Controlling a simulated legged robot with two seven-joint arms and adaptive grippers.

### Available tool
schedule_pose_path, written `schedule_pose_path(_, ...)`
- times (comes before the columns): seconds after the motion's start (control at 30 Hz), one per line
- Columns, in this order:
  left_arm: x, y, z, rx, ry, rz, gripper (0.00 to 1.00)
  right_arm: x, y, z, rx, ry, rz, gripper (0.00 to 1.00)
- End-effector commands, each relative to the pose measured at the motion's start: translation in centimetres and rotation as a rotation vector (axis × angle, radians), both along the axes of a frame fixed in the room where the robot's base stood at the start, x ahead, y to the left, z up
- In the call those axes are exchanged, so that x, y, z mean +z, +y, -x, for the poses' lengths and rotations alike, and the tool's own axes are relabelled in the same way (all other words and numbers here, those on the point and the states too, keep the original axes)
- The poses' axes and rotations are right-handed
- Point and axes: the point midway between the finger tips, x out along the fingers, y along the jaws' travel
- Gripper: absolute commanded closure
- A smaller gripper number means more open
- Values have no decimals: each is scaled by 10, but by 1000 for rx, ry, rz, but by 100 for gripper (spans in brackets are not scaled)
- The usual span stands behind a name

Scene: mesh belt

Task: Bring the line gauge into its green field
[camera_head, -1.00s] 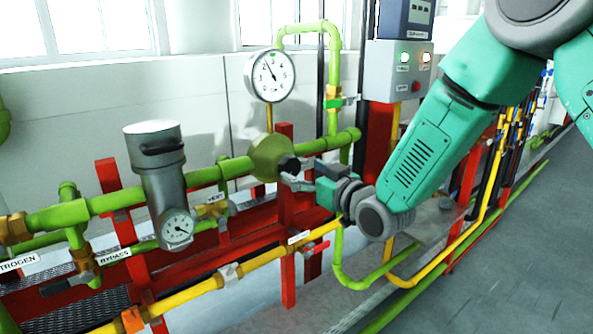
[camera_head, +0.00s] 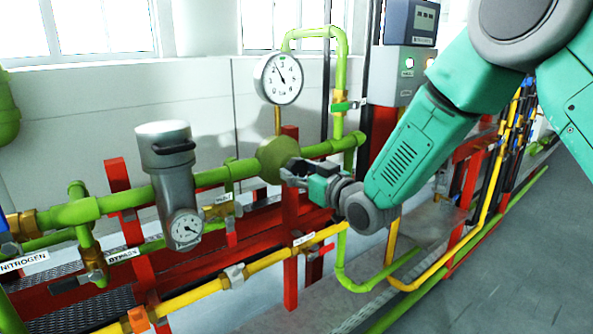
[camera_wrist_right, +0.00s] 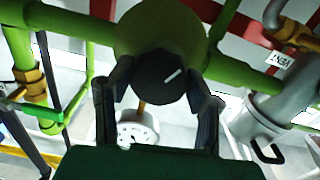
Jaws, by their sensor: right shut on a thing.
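The large round line gauge (camera_head: 279,78) has a white dial and stands above the green pipe on a thin brass stem. My right gripper (camera_head: 290,171) is shut on the black knob (camera_wrist_right: 160,77) of the round olive-green regulator body (camera_head: 272,153). In the right wrist view the two fingers hold the knob from both sides, and its white mark slants up to the right. The gauge also shows there (camera_wrist_right: 138,132), below the knob. My left gripper is not in view.
A grey filter canister (camera_head: 172,180) with a small dial hangs on the green pipe at left. A vent valve (camera_head: 221,205) and a yellow pipe (camera_head: 205,291) run nearby. Red posts (camera_head: 290,245) stand below. A grey control box (camera_head: 401,70) is behind my arm.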

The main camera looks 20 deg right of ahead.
Motion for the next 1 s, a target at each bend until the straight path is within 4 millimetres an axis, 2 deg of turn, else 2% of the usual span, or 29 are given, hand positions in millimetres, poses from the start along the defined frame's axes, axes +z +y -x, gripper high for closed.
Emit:
schedule_pose_path(0.03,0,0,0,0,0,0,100,6,4,-1,7,-13,-3,84)
schedule_pose_path(0.57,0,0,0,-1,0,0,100,8,3,-2,6,-27,22,84)
schedule_pose_path(1.0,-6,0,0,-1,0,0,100,9,5,-1,9,-127,290,84)
